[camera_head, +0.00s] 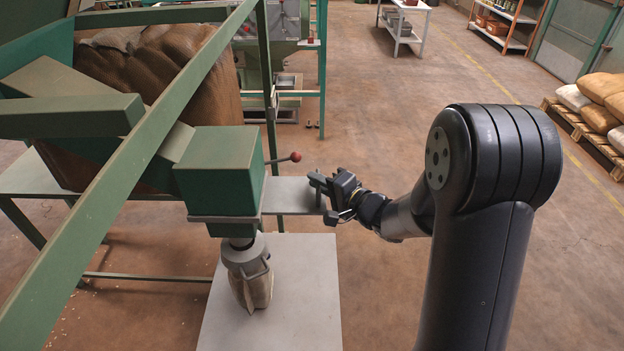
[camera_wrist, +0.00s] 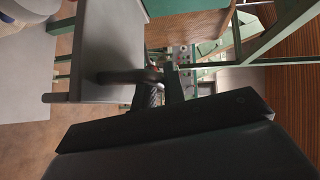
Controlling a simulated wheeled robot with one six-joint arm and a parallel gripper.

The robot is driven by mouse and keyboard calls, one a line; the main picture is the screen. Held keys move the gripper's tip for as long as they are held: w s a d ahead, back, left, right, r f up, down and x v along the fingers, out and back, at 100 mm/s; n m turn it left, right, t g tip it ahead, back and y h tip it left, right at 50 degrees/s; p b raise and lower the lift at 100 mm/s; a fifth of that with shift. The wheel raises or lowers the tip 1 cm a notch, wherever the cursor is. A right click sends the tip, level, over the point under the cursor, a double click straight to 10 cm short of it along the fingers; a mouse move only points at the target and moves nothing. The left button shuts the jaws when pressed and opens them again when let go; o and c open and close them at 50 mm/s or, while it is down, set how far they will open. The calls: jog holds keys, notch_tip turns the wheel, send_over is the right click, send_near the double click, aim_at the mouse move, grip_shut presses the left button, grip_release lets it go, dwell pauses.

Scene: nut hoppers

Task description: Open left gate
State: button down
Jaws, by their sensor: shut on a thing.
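The gate (camera_head: 292,193) is a flat grey slide plate that sticks out to the right from the green outlet box (camera_head: 218,170) of the hopper. My gripper (camera_head: 322,188) is at the plate's outer end and is shut on its handle. In the wrist view the plate (camera_wrist: 108,45) fills the upper left, with the dark handle (camera_wrist: 125,76) crossing near its edge. My gripper's dark body covers the lower part of the wrist view and hides much of the grip. How far the plate reaches inside the box is hidden.
A lever with a red knob (camera_head: 294,157) juts from behind the box. A green frame bar (camera_head: 130,160) crosses at left. Floor at right is clear up to stacked sacks (camera_head: 605,90).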

jog(key=c, duration=1.5)
grip_release()
jog(key=shift+d, duration=0.1)
jog(key=v, duration=1)
jog(key=shift+s+d, duration=0.2)
jog(key=shift+s, duration=0.1)
jog(key=x, duration=1.1)
jog(key=shift+a+r, duration=0.1)
jog(key=shift+a, duration=0.4)
